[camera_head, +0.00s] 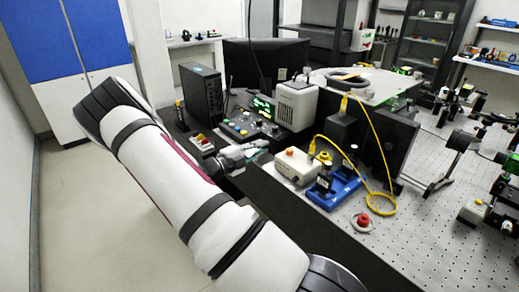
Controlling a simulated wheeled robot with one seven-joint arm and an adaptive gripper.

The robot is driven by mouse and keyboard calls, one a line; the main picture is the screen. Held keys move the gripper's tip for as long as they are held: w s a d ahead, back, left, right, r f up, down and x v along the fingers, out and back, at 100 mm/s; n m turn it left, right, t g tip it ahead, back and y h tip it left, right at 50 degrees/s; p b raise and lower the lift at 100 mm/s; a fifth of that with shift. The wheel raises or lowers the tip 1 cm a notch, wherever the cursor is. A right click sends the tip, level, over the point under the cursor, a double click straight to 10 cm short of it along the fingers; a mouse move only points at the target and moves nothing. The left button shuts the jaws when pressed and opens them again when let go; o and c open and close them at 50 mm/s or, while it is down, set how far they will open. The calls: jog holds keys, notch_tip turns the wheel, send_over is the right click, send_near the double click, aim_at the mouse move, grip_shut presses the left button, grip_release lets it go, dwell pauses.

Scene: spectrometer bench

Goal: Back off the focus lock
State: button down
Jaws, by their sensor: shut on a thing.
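My gripper (258,151) is at the end of my arm, low over the front of the bench. It points right, between a control panel (245,125) with several knobs and a cream box (298,165) with an orange button on top. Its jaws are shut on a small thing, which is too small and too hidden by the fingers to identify. I cannot pick out the focus lock by its look. The fingertips appear close to the left side of the cream box; I cannot tell whether they touch it.
A blue holder (334,190) and a red emergency button (363,220) stand right of the cream box. A yellow cable (380,150) loops over the perforated optical table (430,250). A black computer tower (201,92) and a monitor (265,60) stand behind. The floor at left is clear.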

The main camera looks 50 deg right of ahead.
jog(key=shift+n, duration=0.6)
jog(key=shift+w, duration=0.1)
jog(key=c, duration=1.6)
grip_release()
